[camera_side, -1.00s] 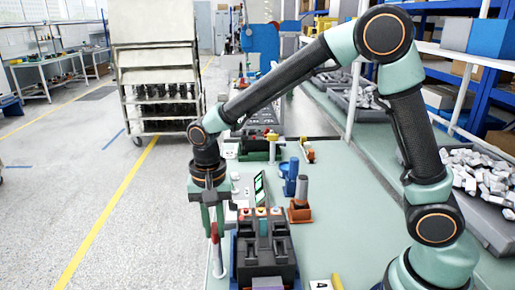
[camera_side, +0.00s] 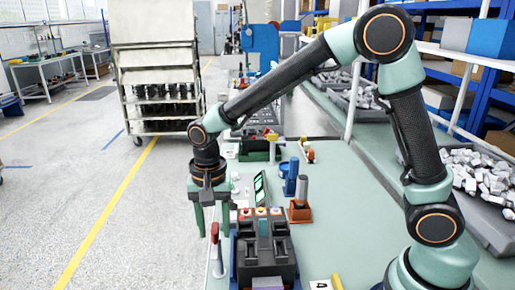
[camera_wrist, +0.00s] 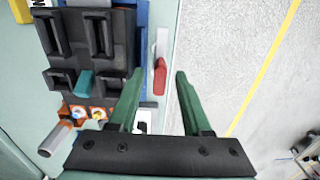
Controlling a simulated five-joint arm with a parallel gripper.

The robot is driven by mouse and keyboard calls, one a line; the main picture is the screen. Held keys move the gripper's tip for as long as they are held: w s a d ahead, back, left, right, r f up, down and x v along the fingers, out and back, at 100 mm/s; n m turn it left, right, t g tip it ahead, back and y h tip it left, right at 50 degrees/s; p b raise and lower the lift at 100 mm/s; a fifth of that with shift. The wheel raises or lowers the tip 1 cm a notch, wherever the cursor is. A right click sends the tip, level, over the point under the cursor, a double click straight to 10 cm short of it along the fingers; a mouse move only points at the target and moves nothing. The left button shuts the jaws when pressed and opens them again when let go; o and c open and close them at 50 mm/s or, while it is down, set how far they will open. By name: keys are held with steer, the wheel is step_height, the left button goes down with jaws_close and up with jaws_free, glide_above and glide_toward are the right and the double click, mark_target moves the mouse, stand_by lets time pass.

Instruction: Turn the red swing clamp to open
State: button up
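The red swing clamp (camera_side: 215,233) stands at the left edge of the bench, beside the black breaker block (camera_side: 265,255). Its red tip and pale bar also show in the wrist view (camera_wrist: 160,77). My gripper (camera_side: 213,232) is open, with its two green fingers apart above the clamp. In the wrist view my gripper (camera_wrist: 159,72) has the red tip between its fingertips, nearer the left finger, with gaps visible on both sides. The breaker block has a teal toggle (camera_wrist: 86,83). I cannot tell the fingertips' exact height over the clamp.
A blue post clamp (camera_side: 290,177) and an orange-based post (camera_side: 300,208) stand right of the breaker. A small screen (camera_side: 260,187) is behind it. A grey tray of metal parts (camera_side: 480,180) is at the right. Floor lies beyond the bench's left edge.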

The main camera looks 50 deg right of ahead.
mark_target(215, 227)
step_height(215, 227, up, 12)
stand_by(0.6)
steer(key=shift+d+r, duration=0.1)
steer(key=s+d+n+t, duration=0.5)
steer(key=s+d+n, duration=0.4)
steer(key=d, duration=0.4)
steer(key=shift+s+d+r+t, duration=0.3)
steer(key=shift+s+d+r, duration=0.1)
steer(key=shift+s, duration=0.1)
stand_by(0.3)
